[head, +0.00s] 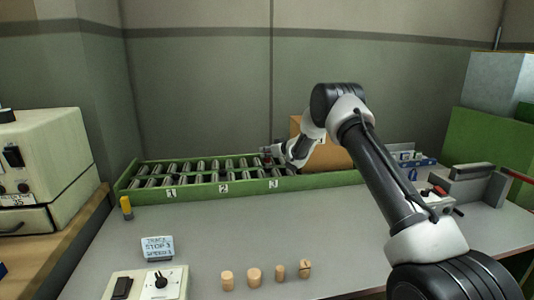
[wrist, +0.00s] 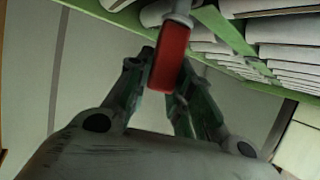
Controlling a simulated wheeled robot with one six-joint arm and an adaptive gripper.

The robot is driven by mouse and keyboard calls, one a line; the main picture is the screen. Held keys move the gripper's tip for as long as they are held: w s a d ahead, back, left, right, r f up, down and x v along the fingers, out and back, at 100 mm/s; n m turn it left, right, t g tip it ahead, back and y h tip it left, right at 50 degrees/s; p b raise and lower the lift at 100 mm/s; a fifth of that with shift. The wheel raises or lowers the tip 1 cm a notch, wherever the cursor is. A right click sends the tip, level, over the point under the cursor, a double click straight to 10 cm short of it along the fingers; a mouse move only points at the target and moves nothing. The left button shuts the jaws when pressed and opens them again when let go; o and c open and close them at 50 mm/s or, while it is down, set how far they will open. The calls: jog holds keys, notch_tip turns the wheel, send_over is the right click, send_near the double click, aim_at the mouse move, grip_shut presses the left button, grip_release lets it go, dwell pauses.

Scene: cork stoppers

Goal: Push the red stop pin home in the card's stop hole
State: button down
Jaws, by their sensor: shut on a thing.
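The red stop pin (wrist: 169,58) is between my gripper's fingers (wrist: 160,72) in the wrist view, with its grey shank pointing up the picture to the green rail (wrist: 228,32). The stop hole is hidden, so I cannot tell whether the shank is in it. In the head view my gripper (head: 270,157) is shut on the pin at the conveyor's right part, just above the plate marked 3 (head: 274,184). The card (head: 158,247) stands on the table at the front left; its middle line seems to read STOP 3.
The green roller conveyor (head: 200,190) runs along the back, with plates 1, 2 and 3. Several cork stoppers (head: 254,276) stand at the front beside a switch box (head: 148,285). A cardboard box (head: 335,155) is behind my arm. The middle of the table is clear.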

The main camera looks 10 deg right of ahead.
jog(key=shift+f, duration=0.9)
dwell(0.3)
jog(key=c, duration=1.2)
grip_release()
jog(key=shift+s, duration=0.1)
jog(key=v, duration=1.1)
jog(key=shift+s+d+r, duration=0.15)
jog(key=shift+s+d, duration=0.1)
jog(key=shift+s, duration=0.05)
jog(key=shift+s+d, duration=0.1)
